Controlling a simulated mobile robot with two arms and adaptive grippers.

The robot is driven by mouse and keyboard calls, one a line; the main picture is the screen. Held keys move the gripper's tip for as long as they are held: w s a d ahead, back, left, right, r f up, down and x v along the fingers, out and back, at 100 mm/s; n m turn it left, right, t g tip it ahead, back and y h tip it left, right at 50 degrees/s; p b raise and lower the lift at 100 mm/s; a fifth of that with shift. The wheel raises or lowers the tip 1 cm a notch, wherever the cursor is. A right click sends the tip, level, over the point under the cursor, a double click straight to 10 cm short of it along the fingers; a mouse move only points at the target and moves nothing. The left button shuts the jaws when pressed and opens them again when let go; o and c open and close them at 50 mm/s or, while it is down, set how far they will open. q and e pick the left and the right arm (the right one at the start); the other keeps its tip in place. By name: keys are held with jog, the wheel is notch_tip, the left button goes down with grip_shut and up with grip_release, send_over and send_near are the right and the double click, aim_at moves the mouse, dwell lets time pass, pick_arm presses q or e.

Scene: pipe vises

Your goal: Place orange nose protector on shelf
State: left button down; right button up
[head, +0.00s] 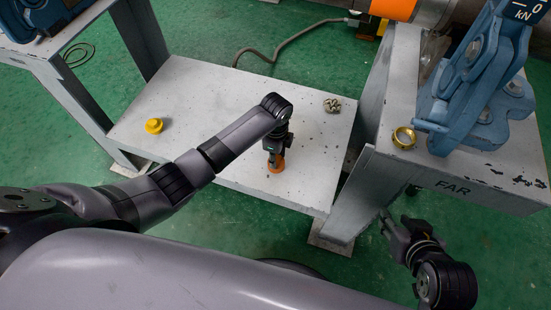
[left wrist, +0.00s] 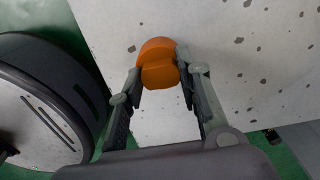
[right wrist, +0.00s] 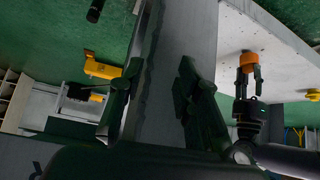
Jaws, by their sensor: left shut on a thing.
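The orange nose protector (head: 276,164) is at the low grey shelf (head: 225,100), near its front edge. My left gripper (head: 275,155) points down over it and is shut on it. In the left wrist view the orange nose protector (left wrist: 158,64) sits between the two fingertips, with the speckled shelf surface right behind it. I cannot tell whether it touches the shelf. The right wrist view also shows the orange piece (right wrist: 249,62) in the left gripper's fingers. My right gripper (head: 393,226) is empty and open, low beside the bench marked FAR.
On the shelf, a yellow part (head: 154,126) lies at the left and a small metal fitting (head: 332,105) at the back right. A gold ring (head: 404,138) and a blue vise (head: 480,90) are on the right bench (head: 450,175). The shelf's middle is mostly clear.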

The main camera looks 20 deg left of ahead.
pick_arm(q)
jog(key=shift+f, duration=0.65)
pick_arm(e)
jog(key=shift+w+a+r+t, duration=0.2)
jog(key=shift+w+r+t, duration=0.15)
jog(key=shift+w, duration=0.2)
jog(key=shift+w+a+r+t, duration=0.2)
jog(key=shift+w+r+t, duration=0.15)
jog(key=shift+w, duration=0.15)
pick_arm(q)
jog(key=shift+f, duration=0.15)
pick_arm(e)
jog(key=shift+w+y, duration=0.1)
jog(key=shift+y, duration=0.2)
pick_arm(q)
jog(key=c, duration=1.2)
grip_release()
jog(key=shift+o, duration=0.2)
pick_arm(e)
jog(key=shift+r, duration=0.1)
